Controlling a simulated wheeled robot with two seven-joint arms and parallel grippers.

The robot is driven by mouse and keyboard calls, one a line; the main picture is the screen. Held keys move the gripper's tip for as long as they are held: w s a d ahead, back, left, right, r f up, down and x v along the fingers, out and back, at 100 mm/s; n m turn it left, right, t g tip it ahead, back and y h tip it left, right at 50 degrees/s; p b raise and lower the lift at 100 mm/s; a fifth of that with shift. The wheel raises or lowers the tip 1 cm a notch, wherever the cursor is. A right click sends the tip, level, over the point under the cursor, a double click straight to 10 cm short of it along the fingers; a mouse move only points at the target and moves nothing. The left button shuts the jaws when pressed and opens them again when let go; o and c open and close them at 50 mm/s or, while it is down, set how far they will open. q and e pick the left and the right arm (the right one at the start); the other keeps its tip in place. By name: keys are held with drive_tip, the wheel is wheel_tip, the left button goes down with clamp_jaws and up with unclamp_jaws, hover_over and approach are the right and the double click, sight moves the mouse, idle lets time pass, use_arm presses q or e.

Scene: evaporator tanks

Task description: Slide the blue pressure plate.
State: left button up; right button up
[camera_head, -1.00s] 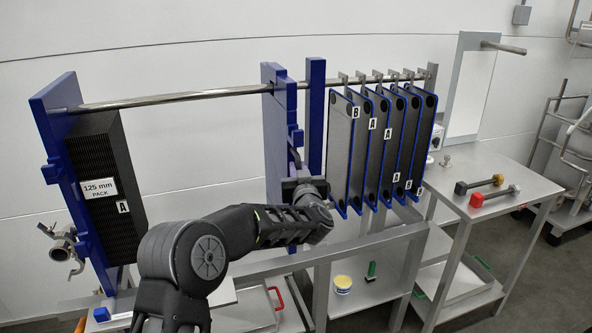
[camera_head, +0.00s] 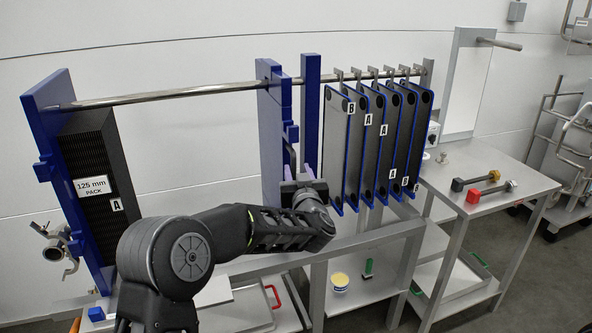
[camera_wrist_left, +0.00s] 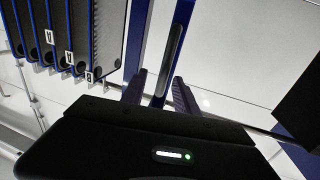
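The blue pressure plate (camera_head: 271,130) hangs upright on the rail, in the middle of the frame, just left of a blue post (camera_head: 311,115). My left gripper (camera_head: 298,168) is at the plate's lower right side, in front of it. In the left wrist view the two fingers (camera_wrist_left: 158,93) are apart. A blue upright edge with a dark strip (camera_wrist_left: 172,60), which looks like the pressure plate, stands between them, with gaps visible beside it. Whether a finger touches it I cannot tell. My right gripper is not in view.
A dark plate pack (camera_head: 93,170) stands against the blue end plate (camera_head: 48,120) at left. Several blue-edged plates (camera_head: 335,150) hang right of the post. The rail (camera_head: 170,96) is bare between pack and pressure plate. A side table (camera_head: 450,170) holds red-ended and yellow-ended tools.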

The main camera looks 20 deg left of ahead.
use_arm(q)
drive_tip(key=v, duration=0.4)
drive_tip(key=shift+b, duration=0.3)
drive_tip(key=s+d+f+m+g+h, duration=0.1)
drive_tip(key=s+d+f+g+h, duration=0.15)
drive_tip(key=d+f, duration=0.45)
drive_tip(key=s+d+f+m+g+h, duration=0.15)
drive_tip(key=s+f+h, duration=0.25)
drive_tip(key=f, duration=0.6)
drive_tip(key=s+d+f+g+h, duration=0.1)
drive_tip(key=s+d+f+h, duration=0.3)
drive_tip(key=f, duration=0.5)
drive_tip(key=s+d+f+g, duration=0.4)
drive_tip(key=s+f+g, duration=0.1)
drive_tip(key=s+f, duration=0.9)
drive_tip(key=s+f+g, duration=0.2)
drive_tip(key=s+f, duration=0.2)
drive_tip(key=s, duration=0.6)
drive_tip(key=s+f+g+h, duration=0.1)
drive_tip(key=s+f+g, duration=0.2)
drive_tip(key=s, duration=0.8)
drive_tip(key=shift+f+m+g, duration=0.3)
drive_tip(key=shift+f+m, duration=0.05)
drive_tip(key=shift+m, duration=0.1)
